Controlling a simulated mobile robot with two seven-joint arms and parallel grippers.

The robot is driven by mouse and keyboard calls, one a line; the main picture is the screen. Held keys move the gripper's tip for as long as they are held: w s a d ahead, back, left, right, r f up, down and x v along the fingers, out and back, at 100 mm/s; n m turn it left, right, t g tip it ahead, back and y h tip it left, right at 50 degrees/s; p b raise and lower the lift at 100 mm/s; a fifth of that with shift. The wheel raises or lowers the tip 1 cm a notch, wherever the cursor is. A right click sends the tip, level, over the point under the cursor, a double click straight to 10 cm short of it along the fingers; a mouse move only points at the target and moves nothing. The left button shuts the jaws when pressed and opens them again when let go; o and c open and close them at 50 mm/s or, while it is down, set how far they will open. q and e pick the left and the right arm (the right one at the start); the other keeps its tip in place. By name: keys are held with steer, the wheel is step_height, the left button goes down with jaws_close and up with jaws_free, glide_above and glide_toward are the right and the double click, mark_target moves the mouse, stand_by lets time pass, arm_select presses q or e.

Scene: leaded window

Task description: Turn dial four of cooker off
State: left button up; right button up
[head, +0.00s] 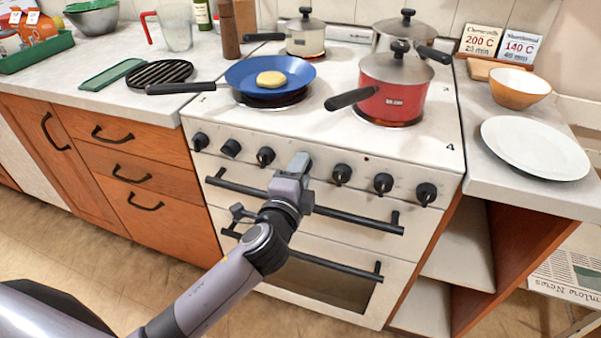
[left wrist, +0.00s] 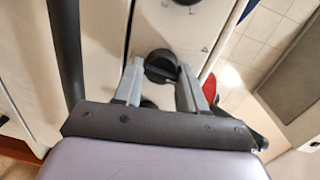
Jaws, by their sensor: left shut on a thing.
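The white cooker (head: 330,140) has a row of several black dials on its front panel. My left gripper (head: 299,162) is at this panel, in the middle of the row, and hides the dial there. In the left wrist view a black dial (left wrist: 160,66) sits between the fingertips of my left gripper (left wrist: 160,72), which is shut on it. Other dials, such as one to the left (head: 265,156) and one to the right (head: 342,174), stand clear of the gripper. I cannot tell the held dial's number or setting. My right gripper is out of view.
A blue pan (head: 240,75) with a yellow patty, a red pot (head: 390,95) and other pots stand on the hob. Black oven handles (head: 340,215) stick out below the dials, close to my left arm. A plate (head: 535,148) lies on the right counter.

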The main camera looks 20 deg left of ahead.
arm_select(q)
steer(key=shift+r+n, duration=0.2)
steer(key=shift+n, duration=0.4)
steer(key=o, duration=1)
steer(key=shift+s+f, duration=0.1)
steer(key=shift+s, duration=0.35)
steer(key=s, duration=0.6)
steer(key=shift+s+r, duration=0.1)
steer(key=shift+r, duration=0.25)
